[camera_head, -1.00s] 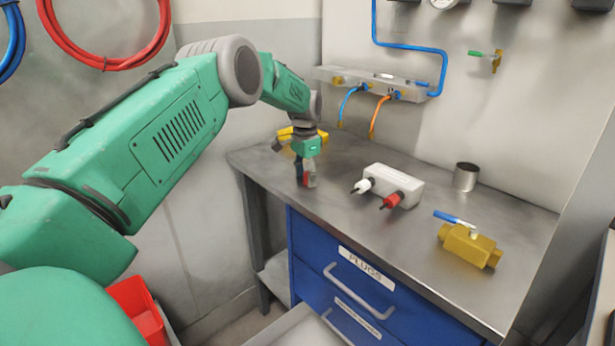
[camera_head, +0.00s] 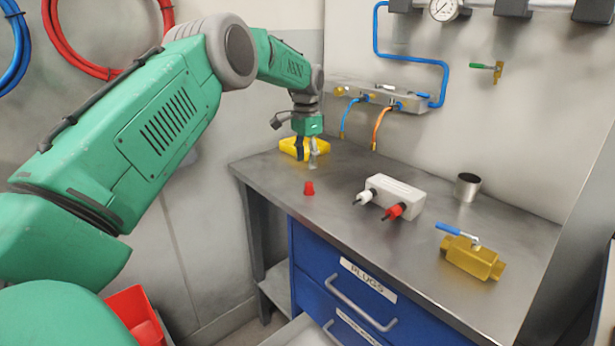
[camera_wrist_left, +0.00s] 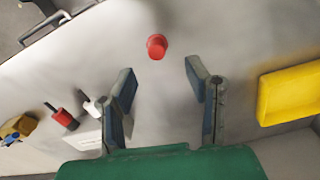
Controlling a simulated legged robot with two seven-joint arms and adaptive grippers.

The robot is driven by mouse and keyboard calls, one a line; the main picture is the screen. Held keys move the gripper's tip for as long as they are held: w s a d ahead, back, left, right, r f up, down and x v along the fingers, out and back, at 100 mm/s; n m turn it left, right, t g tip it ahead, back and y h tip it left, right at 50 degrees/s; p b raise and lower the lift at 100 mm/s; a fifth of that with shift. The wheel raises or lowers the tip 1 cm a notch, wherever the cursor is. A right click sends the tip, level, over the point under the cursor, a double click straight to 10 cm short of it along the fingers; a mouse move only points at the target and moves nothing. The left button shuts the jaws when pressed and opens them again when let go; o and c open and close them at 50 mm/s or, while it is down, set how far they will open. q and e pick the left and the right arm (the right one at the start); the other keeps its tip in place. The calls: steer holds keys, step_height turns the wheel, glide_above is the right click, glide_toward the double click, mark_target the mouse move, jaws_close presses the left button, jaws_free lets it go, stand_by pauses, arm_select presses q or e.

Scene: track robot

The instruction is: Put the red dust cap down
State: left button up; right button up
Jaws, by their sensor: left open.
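The red dust cap (camera_head: 309,188) stands on the grey metal bench top (camera_head: 330,215), near its front left edge. It also shows in the left wrist view (camera_wrist_left: 157,46), past the fingertips and between the lines of the two fingers. My left gripper (camera_head: 307,165) is open and empty, above and behind the cap and apart from it. In the left wrist view its two fingers (camera_wrist_left: 164,85) are spread wide with nothing between them. My right gripper is in neither view.
A yellow tray (camera_head: 318,150) lies behind the left gripper. A white box (camera_head: 401,190) with white and red plugs, a metal cup (camera_head: 467,187) and a brass valve (camera_head: 470,258) with a blue handle stand to the right. Blue drawers (camera_head: 345,290) are below the bench.

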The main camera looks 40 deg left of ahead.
mark_target(307, 183)
arm_select(q)
step_height(307, 183, up, 4)
steer(key=shift+d+f, duration=0.1)
steer(key=shift+f, duration=0.1)
stand_by(0.5)
